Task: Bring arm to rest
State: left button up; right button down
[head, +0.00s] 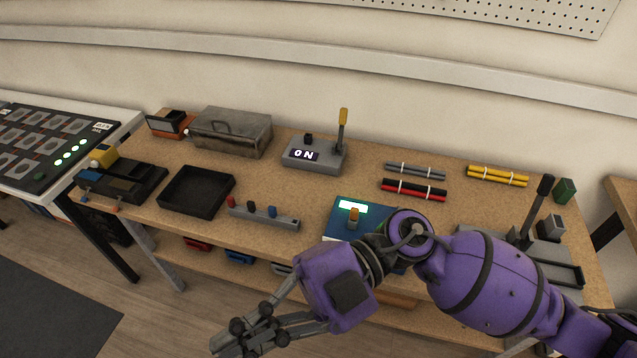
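My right arm comes in from the lower right, a purple arm bent across the front of the workbench. Its gripper (238,340) hangs low at the bottom of the view, in front of the bench's front edge, pointing to the lower left. I see nothing held in it, but its tips are near the picture's bottom edge and I cannot tell how far apart the fingers are. My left arm and gripper are not in view. The arm partly covers a blue box with a lit green display (352,207) and an orange knob.
On the workbench (285,190) stand a grey switch box (314,156) reading ON with its lever upright, a metal toolbox (230,132), a black tray (197,191), a terminal strip (263,214) and bundled rods (497,177). A black-handled lever (537,208) stands at the right, close to my arm.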

jog(key=w+d+r+m+t+y, duration=0.15)
jog(key=w+m+t+y, duration=0.55)
jog(key=w+m+t, duration=0.85)
jog(key=w+d+f+m+t+h+p, duration=0.1)
jog(key=w+d+f+m+t+h, duration=0.3)
jog(key=d+f+m+t+h, duration=0.85)
jog(key=s+d+f+m+g+h, duration=0.1)
jog(key=s+d+f+g+h, duration=0.2)
jog(key=d+f, duration=0.35)
jog(key=s+d+f+m+g+h, duration=0.1)
jog(key=s+d+f+g+h, duration=0.2)
jog(key=f, duration=0.7)
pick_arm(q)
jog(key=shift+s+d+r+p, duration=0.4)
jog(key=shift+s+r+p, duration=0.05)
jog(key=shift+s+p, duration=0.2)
pick_arm(e)
jog(key=s+d+f+m+g+h, duration=0.1)
jog(key=s+d+f+g+h, duration=0.2)
jog(key=s+f, duration=0.8)
jog(key=s+d+g, duration=0.1)
jog(key=s+d, duration=0.1)
jog(key=s, duration=0.1)
jog(key=shift+s+f+m, duration=0.15)
jog(key=shift+f+m, duration=0.15)
jog(key=shift+f, duration=0.1)
